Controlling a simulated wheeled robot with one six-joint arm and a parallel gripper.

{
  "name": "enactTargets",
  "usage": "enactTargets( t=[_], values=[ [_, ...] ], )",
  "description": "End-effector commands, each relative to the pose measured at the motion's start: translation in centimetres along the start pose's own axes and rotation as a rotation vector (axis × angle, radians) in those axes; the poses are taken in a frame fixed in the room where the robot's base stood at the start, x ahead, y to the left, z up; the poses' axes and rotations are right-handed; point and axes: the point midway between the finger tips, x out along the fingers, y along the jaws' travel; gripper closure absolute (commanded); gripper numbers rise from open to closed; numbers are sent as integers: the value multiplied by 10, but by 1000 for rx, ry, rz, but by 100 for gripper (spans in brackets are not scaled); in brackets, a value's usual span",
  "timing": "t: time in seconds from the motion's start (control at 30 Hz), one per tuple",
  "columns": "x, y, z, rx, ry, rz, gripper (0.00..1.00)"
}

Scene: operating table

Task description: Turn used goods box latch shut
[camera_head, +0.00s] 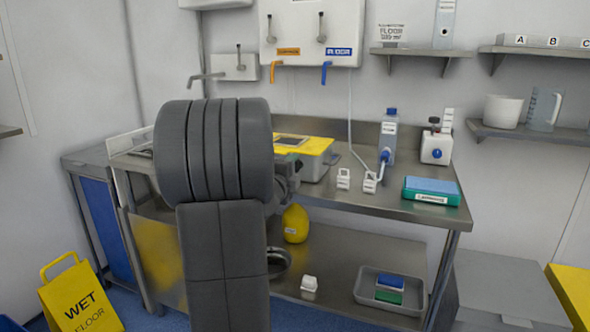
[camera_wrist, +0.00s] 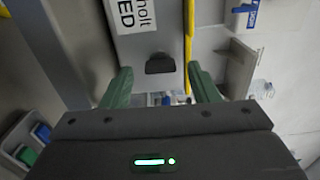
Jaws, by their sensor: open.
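The used goods box is grey with a yellow lid (camera_head: 310,146) and stands on the steel table, partly hidden behind my arm in the head view. In the wrist view its grey front (camera_wrist: 143,46) fills the upper middle, with a label ending in "ED" and the yellow lid edge (camera_wrist: 188,40). A small dark latch (camera_wrist: 160,64) sits on that front near the lid edge. My gripper (camera_wrist: 162,84) is open and empty, its green fingers either side of the latch in the picture. I cannot tell whether they touch the box. In the head view my arm mostly hides the gripper.
On the steel table (camera_head: 400,200), a blue-capped bottle (camera_head: 388,140), small white holders and a teal-and-blue pack (camera_head: 431,191) stand to the right. The lower shelf holds a yellow container (camera_head: 295,223) and a grey tray (camera_head: 372,300). A yellow wet-floor sign (camera_head: 80,300) stands at lower left.

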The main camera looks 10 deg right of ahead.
Motion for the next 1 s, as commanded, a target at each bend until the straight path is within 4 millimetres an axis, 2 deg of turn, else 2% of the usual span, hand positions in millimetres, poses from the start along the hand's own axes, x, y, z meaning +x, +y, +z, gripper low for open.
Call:
enactTargets(
  t=[0.3, 0.5, 0.7, 1.0],
  values=[
    [-73, -2, 1, 0, -4, 0, 45],
    [-106, -1, 0, 0, -2, 1, 45],
    [-119, 0, 0, -1, 0, 1, 45],
    [-120, 0, 0, 0, 0, 1, 45]
  ],
)
